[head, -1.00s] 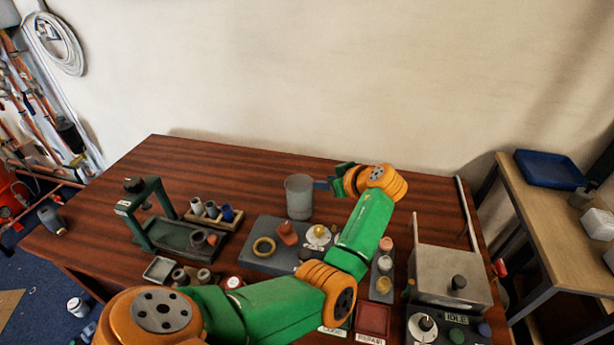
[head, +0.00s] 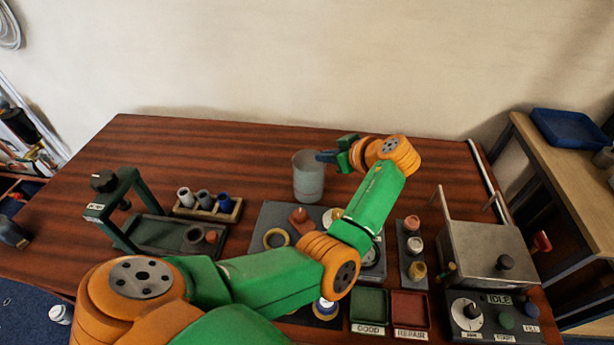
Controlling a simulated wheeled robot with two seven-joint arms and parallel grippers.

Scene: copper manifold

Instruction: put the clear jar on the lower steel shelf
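The clear jar (head: 309,180) is a greyish see-through cylinder. It stands upright at the back middle of the wooden table, by the rear edge of a grey mat. My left arm reaches across the table, and its gripper (head: 326,157) is at the jar's upper right rim, touching it or very close. The fingers show edge-on and partly overlap the rim, so whether they grip it is unclear. My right gripper is not in view. No steel shelf can be made out.
A green press stand (head: 122,205) and a rack of small cups (head: 208,207) are on the left. A metal box (head: 487,255) and control panel (head: 492,317) are on the right. A side bench holds a blue tray (head: 568,128). The table's back left is clear.

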